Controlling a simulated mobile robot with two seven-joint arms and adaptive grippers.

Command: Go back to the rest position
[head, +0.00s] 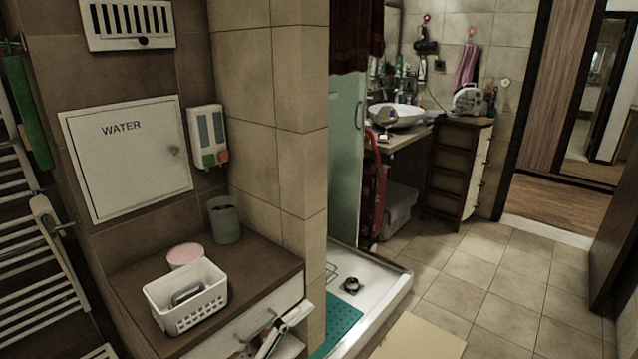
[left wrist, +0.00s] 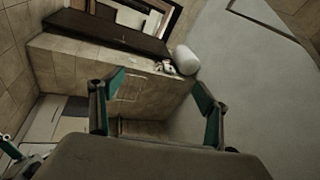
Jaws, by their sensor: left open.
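My left gripper (left wrist: 159,88) shows in the left wrist view. Its two dark fingers with green pads stand wide apart, with nothing between them. Beyond them are a tiled wall part and a white rounded thing (left wrist: 186,60), all tilted in the picture. I cannot make out the left gripper clearly in the head view.
In the head view, a white basket (head: 192,318) stands on the brown counter (head: 262,272) beside a pink-topped jar (head: 185,254) and grey cup (head: 224,220). A towel radiator (head: 32,262) is at left. Tiled floor (head: 492,290) lies clear at right.

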